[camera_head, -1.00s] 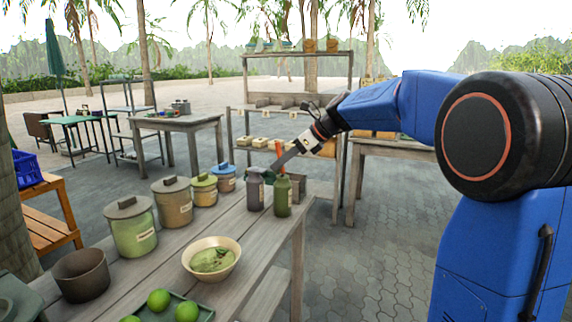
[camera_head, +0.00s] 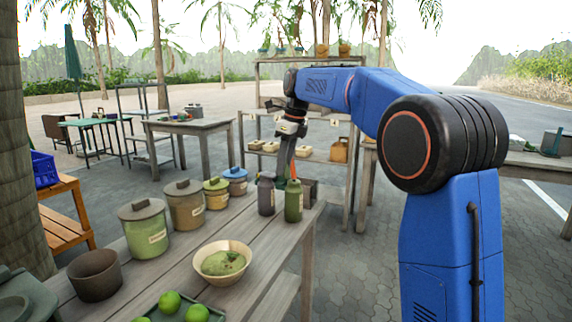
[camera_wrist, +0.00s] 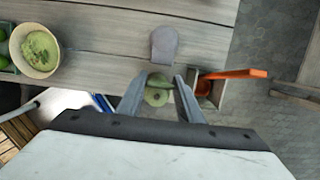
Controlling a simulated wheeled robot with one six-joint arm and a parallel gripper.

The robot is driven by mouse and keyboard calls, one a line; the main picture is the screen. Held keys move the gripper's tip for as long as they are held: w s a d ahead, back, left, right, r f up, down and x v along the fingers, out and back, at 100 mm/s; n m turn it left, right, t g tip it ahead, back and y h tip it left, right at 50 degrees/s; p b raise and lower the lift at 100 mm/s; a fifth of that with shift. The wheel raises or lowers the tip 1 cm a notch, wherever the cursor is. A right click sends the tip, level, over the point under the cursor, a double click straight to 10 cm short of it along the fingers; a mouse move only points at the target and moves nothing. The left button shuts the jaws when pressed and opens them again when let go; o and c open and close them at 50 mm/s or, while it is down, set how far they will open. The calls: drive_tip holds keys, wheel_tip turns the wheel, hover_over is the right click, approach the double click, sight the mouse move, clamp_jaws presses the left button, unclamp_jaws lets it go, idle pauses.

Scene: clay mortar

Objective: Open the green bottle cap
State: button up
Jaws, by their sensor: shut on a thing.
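The green bottle (camera_head: 293,203) stands upright at the far right end of the wooden table, right beside a dark grey bottle (camera_head: 266,196). My gripper (camera_head: 285,172) points down from above at the bottle tops. In the wrist view, my gripper's two fingers (camera_wrist: 157,88) straddle the green bottle's top (camera_wrist: 157,97), seen from above. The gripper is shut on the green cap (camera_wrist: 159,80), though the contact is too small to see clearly. The grey bottle also shows in the wrist view (camera_wrist: 164,44), outside the fingers.
An orange-handled tool (camera_wrist: 238,74) sticks out of a small box (camera_wrist: 207,92) close to the right finger. A bowl of green paste (camera_head: 222,279), lidded jars (camera_head: 143,230) and green limes (camera_head: 170,301) stand on the table. A shelf rack (camera_head: 305,60) stands behind.

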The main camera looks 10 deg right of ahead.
drive_tip(key=shift+f, duration=0.1)
idle(0.3)
drive_tip(key=o, duration=0.7)
drive_tip(key=v, duration=1.7)
drive_tip(key=shift+r, duration=0.25)
drive_tip(key=shift+s, duration=0.1)
